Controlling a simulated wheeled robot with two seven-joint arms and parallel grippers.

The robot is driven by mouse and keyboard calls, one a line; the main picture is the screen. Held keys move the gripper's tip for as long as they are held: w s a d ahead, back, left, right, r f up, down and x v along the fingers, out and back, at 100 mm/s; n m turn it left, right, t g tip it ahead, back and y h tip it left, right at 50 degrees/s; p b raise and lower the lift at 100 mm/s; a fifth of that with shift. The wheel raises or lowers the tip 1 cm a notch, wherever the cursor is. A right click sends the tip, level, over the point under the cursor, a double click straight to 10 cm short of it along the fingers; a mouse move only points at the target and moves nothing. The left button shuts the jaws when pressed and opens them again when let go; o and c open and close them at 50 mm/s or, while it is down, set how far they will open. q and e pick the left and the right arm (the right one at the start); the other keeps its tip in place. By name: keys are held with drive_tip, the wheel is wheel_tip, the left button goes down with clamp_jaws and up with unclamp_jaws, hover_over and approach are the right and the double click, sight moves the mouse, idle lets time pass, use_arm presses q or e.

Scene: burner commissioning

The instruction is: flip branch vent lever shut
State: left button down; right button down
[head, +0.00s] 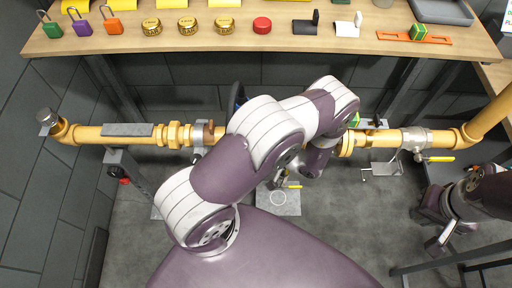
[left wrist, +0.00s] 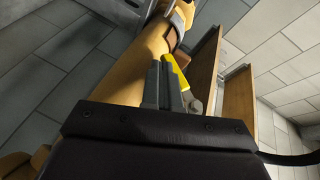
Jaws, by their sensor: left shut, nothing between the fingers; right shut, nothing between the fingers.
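A yellow lever (left wrist: 176,74) shows in the left wrist view, lying beside the tips of my left gripper (left wrist: 166,65). The left fingers are together with nothing between them, and they look close to or touching the lever; I cannot tell which. In the head view a small yellow lever (head: 293,186) shows below the yellow pipe, just past my left arm, which hides most of my left gripper. Another yellow lever (head: 438,159) sits on the valve at the right of the pipe. My right gripper (head: 436,243) is shut and empty at the lower right, away from the pipe.
The yellow pipe (head: 90,134) runs across the floor area behind my left arm. A wooden bench (head: 365,43) stands behind it with padlocks, several yellow tins, a red cap (head: 262,24) and a grey tray (head: 441,11). A grey metal frame (head: 440,264) stands at the lower right.

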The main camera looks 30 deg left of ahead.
use_arm(q)
drive_tip(key=d+f+m+y+b, duration=0.1)
drive_tip(key=d+y+b, duration=0.3)
drive_tip(key=d+b, duration=0.4)
drive_tip(key=shift+w+d+m+g, duration=0.2)
drive_tip(key=shift+d+m+g, duration=0.1)
drive_tip(key=shift+d, duration=0.7)
drive_tip(key=shift+f, duration=0.15)
idle(0.5)
